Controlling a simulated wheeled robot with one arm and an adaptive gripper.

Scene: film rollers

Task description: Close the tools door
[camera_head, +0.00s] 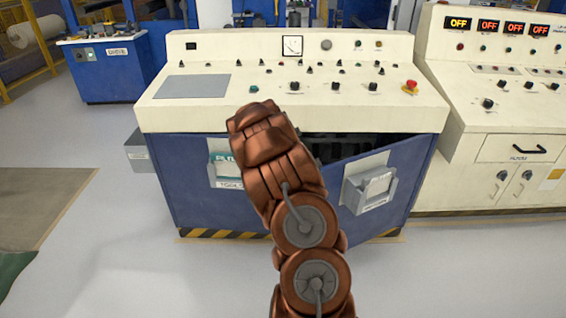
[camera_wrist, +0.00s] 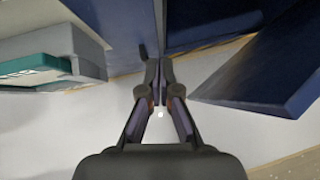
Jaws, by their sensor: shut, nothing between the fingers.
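A cream console has a blue cabinet front with two doors. My gripper (camera_wrist: 158,62) is shut and empty, fingertips near the cabinet front between the left door and the open right door. Contact cannot be told. My arm hides the gripper in the head view.
A grey holder with a teal folder (camera_wrist: 35,65) juts out left of my gripper. Another grey holder (camera_head: 368,185) is on the right door. A cream filters cabinet (camera_head: 500,185) stands at the right. Floor in front (camera_head: 120,250) is clear.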

